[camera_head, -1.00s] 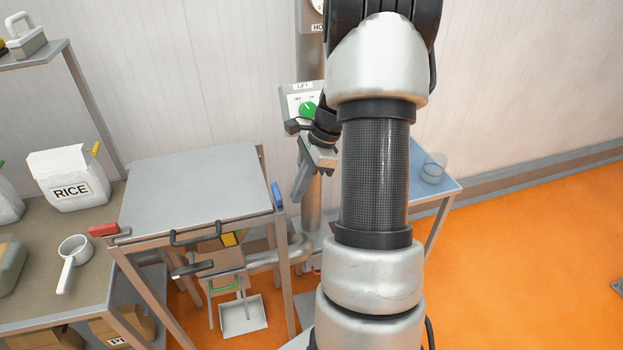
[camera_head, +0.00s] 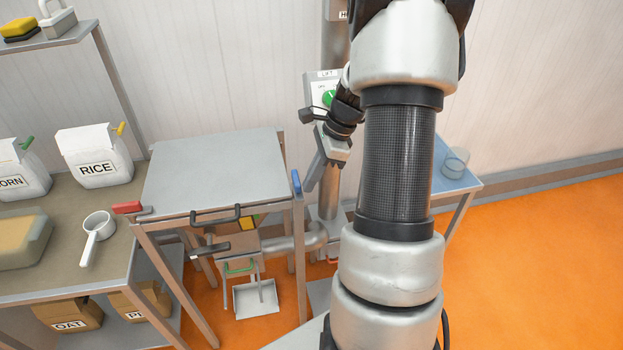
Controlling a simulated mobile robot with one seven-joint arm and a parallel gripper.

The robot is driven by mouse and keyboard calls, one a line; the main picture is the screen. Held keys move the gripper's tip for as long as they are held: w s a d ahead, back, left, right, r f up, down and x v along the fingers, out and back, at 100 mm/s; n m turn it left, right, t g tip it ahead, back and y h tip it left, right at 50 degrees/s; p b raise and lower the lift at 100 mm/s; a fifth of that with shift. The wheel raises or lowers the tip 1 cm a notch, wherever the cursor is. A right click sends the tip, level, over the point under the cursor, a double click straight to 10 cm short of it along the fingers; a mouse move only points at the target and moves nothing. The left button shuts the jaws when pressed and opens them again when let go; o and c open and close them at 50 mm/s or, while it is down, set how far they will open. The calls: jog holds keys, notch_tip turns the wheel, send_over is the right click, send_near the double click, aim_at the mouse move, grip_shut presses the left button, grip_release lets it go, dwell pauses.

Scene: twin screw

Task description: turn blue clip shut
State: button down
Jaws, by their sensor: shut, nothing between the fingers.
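The blue clip (camera_head: 296,181) sits at the right front corner of the grey-topped table (camera_head: 215,170), standing along its right edge. Its short bar points up and away from the front edge. My gripper (camera_head: 310,186) is just right of the blue clip, pointing down and slightly left, with its fingers shut and empty. A small gap shows between the fingers and the clip; whether they touch in depth I cannot tell. My forearm hides part of the area to the right.
A black handle (camera_head: 215,214) is at the table's front edge. A post with a LIFT box and green knob (camera_head: 329,97) stands behind my gripper. A blue-topped table (camera_head: 450,182) is at right. The left bench holds RICE (camera_head: 97,168) and a white scoop (camera_head: 98,226).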

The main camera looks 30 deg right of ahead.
aim_at(298, 198)
jog(key=shift+a+m, duration=0.1)
jog(key=shift+m, duration=0.2)
jog(key=m, duration=0.1)
jog(key=a+m+t, duration=0.1)
jog(key=m+p, duration=0.1)
jog(key=m, duration=0.1)
jog(key=shift+s+a+r+h, duration=0.1)
jog(key=shift+s+a+h, duration=0.15)
jog(key=shift+a+h, duration=0.15)
jog(key=m+p, duration=0.1)
jog(key=a+m+t+h, duration=0.1)
jog(key=m, duration=0.1)
jog(key=a+m+p, duration=0.1)
jog(key=m, duration=0.1)
jog(key=shift+w+t+h+p, duration=0.15)
jog(key=shift+t+h+p, duration=0.15)
jog(key=shift+h+p, duration=0.1)
jog(key=shift+w+a+m+h+p, duration=0.3)
jog(key=shift+w+a+m+p, duration=0.15)
jog(key=shift+m, duration=0.45)
jog(key=shift+w+a+m+h+p, duration=0.3)
jog(key=shift+w+a+m, duration=0.2)
jog(key=shift+m, duration=0.4)
jog(key=shift+w, duration=0.15)
